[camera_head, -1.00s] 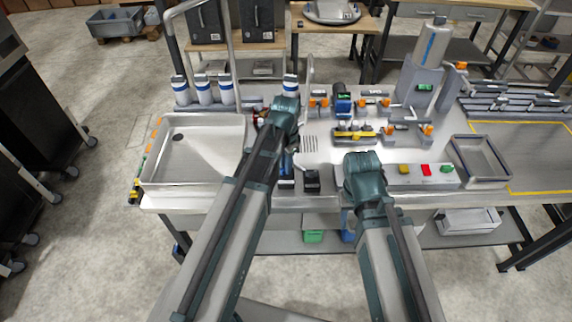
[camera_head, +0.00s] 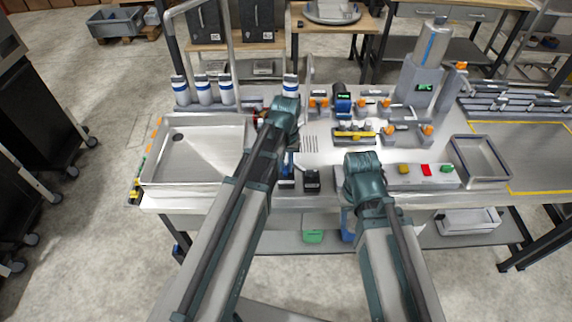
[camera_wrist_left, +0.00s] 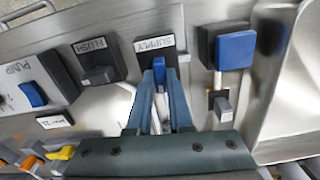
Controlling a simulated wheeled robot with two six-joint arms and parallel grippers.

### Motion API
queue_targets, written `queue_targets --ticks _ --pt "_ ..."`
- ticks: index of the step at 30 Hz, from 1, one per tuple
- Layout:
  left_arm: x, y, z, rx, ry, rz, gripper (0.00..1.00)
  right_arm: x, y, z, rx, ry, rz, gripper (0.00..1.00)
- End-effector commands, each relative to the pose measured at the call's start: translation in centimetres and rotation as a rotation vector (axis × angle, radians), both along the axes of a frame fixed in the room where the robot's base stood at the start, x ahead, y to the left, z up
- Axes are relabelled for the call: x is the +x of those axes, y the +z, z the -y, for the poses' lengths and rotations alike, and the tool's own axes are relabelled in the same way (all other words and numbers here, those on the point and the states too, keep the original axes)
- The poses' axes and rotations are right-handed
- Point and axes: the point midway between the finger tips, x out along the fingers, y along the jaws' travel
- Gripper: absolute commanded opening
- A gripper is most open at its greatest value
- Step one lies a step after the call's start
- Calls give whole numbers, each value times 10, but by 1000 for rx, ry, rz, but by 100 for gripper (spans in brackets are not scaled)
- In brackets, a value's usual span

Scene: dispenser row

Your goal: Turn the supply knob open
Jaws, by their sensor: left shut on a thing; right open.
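In the left wrist view the supply knob (camera_wrist_left: 158,64) is a small blue handle just below a white SUPPLY label (camera_wrist_left: 154,43). My left gripper (camera_wrist_left: 159,78) is shut on it, with one finger on each side, and the fingers hide most of it. In the head view my left gripper (camera_head: 284,108) is over the back of the bench right of the sink, and its wrist hides the knob. My right gripper (camera_head: 362,170) hangs over the front of the bench, apart from the knob; its wrist covers its fingers.
Beside the knob are a grey FLUSH handle (camera_wrist_left: 100,75), a blue PUMP handle (camera_wrist_left: 33,94) and a large blue block (camera_wrist_left: 235,50). The steel sink (camera_head: 190,165) lies left. A panel with coloured buttons (camera_head: 426,170) and a grey tray (camera_head: 483,160) lie right.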

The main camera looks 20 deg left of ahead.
Motion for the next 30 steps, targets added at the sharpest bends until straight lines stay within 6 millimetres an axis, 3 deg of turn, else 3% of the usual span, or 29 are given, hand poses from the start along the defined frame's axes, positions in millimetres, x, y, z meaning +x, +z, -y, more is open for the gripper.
queue_targets --ticks 9,25,26,30 --pt "0 0 0 0 105 0 0 0 0 0 0 0 0 50" --pt "0 0 0 0 126 0 0 0 0 0 0 0 0 50" --pt "0 0 0 0 125 0 21 0 0 0 0 0 0 50" --pt "0 0 0 0 125 0 46 0 0 0 0 0 0 50"
